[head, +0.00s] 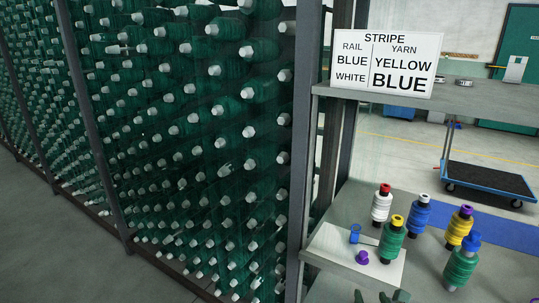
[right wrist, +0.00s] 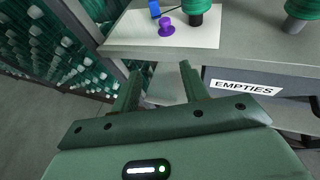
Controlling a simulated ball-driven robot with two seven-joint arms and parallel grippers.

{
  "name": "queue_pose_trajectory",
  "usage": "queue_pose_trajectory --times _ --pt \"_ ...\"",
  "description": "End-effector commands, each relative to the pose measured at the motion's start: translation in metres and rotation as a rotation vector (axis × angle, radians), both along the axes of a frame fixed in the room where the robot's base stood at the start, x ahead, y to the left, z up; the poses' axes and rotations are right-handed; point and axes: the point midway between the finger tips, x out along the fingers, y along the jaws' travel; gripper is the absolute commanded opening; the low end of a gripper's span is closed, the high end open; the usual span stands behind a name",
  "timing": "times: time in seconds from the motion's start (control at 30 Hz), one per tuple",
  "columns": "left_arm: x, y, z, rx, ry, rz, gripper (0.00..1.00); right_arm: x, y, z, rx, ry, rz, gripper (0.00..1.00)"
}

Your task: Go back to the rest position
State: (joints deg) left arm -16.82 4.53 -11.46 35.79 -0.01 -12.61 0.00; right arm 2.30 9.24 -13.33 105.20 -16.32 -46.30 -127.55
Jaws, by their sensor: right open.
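My right gripper (head: 380,297) shows only by its fingertips at the bottom edge of the head view. In the right wrist view my right gripper (right wrist: 160,85) is open, with nothing between its fingers. It is in front of the table edge, below the white sheet (right wrist: 120,30). My left gripper is not in view.
The table holds several yarn cones, including a green one (head: 391,242) and a yellow one (head: 459,229). A small purple piece (head: 362,258) lies on the sheet. A creel of green cones (head: 180,130) stands left. A sign (head: 386,64) stands on the shelf (head: 480,97).

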Motion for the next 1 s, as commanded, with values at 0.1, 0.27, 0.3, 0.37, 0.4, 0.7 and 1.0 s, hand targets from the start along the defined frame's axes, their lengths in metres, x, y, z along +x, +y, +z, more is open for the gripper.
queue_pose_trajectory --times 0.1,0.27,0.3,0.37,0.4,0.7,1.0 --pt "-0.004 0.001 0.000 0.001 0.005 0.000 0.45 0.001 0.001 0.001 0.083 -0.018 -0.028 0.45" --pt "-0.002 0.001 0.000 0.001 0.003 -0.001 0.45 0.002 0.004 0.002 0.220 -0.047 -0.066 0.45" --pt "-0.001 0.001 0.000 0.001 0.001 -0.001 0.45 0.002 0.005 0.000 0.263 -0.050 -0.078 0.45" --pt "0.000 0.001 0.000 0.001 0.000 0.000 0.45 0.002 0.006 -0.004 0.333 -0.053 -0.098 0.45" --pt "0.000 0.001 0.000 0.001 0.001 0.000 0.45 0.002 0.007 -0.007 0.385 -0.057 -0.113 0.45" --pt "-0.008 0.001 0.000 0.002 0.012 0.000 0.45 -0.013 0.010 -0.090 0.973 0.016 -0.378 0.45" --pt "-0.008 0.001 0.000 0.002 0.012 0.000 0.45 -0.158 0.001 -0.290 1.714 0.177 -1.214 0.45"
